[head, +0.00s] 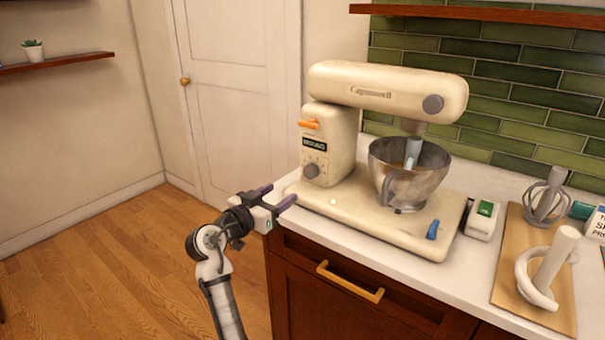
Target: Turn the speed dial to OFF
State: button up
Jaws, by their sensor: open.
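The cream stand mixer (340,125) stands on the white counter, with a metal bowl (420,185) under its head. On the column's front face is a round grey dial (313,171), below a small dark display (314,144) and an orange lever (309,124). The dial's markings are too small to read. A second grey knob (433,104) is on the side of the mixer head. My gripper (278,197) is open and empty, just off the counter's left edge, below and left of the dial and apart from it.
A blue lever (433,229) is on the mixer base. A small white box with a green top (484,220) and a wooden board (510,290) with mixer attachments lie to the right. Open floor (110,260) is at left, and a drawer handle (350,282) sticks out below the counter.

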aim_at(308, 174)
jog(key=p+x, duration=0.3)
jog(key=x, duration=0.7)
jog(key=shift+r, duration=0.1)
jog(key=shift+x, duration=0.85)
jog(key=shift+c, duration=0.2)
jog(key=c, duration=0.9)
